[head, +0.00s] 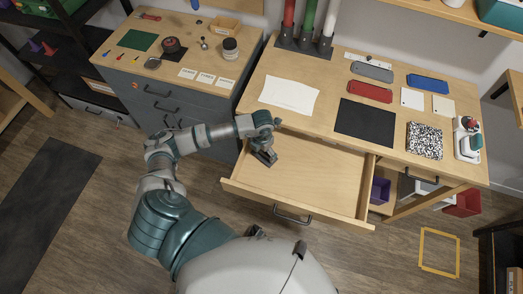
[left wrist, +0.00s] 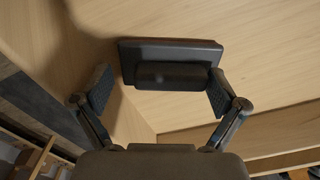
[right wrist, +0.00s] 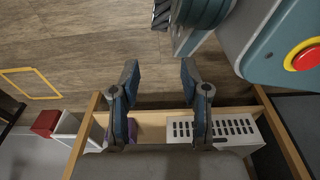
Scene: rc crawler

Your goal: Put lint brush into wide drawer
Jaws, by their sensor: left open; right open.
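The wide drawer (head: 310,178) is pulled out below the right-hand worktop and has a bare pale wooden floor. My left gripper (head: 266,156) is over the left part of this drawer. In the left wrist view, a dark block-like thing with a raised bar, which looks like the lint brush (left wrist: 170,72), is against the drawer's pale wood (left wrist: 265,60). The left fingers (left wrist: 157,92) are spread around the bar, with no clear grip on it. In the head view I cannot tell the brush from the gripper. My right gripper (right wrist: 159,78) is open and empty, low beside my body.
The worktop holds a black mat (head: 365,122), a white sheet (head: 289,96), red and blue cases and a speckled notebook (head: 424,140). A purple bin (head: 380,190) stands right of the drawer. A white perforated bin (right wrist: 215,130) shows below the right gripper.

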